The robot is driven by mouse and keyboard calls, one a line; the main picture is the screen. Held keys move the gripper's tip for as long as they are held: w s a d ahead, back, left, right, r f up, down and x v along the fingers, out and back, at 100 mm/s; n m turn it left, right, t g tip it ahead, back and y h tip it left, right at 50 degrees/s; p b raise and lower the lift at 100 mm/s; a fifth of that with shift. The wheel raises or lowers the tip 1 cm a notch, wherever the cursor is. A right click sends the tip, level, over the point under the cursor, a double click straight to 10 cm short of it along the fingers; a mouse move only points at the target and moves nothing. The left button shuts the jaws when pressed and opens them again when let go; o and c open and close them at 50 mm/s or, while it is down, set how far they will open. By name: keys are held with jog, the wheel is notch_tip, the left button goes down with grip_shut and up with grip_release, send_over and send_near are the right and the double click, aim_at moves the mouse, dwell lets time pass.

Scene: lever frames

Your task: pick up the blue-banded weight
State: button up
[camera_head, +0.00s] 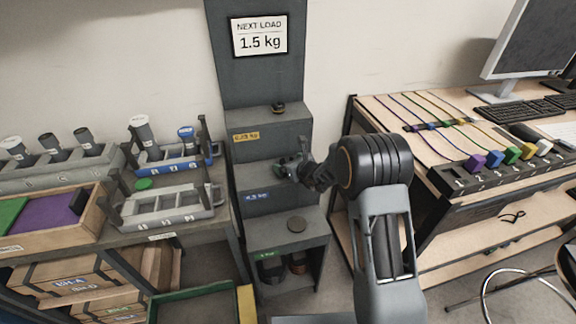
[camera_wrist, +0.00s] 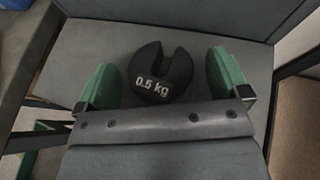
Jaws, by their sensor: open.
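A black slotted weight marked "0.5 kg" (camera_wrist: 160,74) lies flat on a grey step (camera_wrist: 210,40) in the wrist view. No blue band shows on it from above. My gripper (camera_wrist: 165,85) is open, with one green fingertip on each side of the weight; I cannot tell whether either touches it. In the head view my gripper (camera_head: 288,168) is at the middle step of the grey stepped stand (camera_head: 262,178), above a blue label (camera_head: 257,196). The weight there is hidden or too small to make out.
A sign (camera_head: 259,36) reads "NEXT LOAD 1.5 kg". Racks (camera_head: 165,205) stand left; a desk with colored blocks (camera_head: 512,155) stands right.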

jog(key=c, duration=1.3)
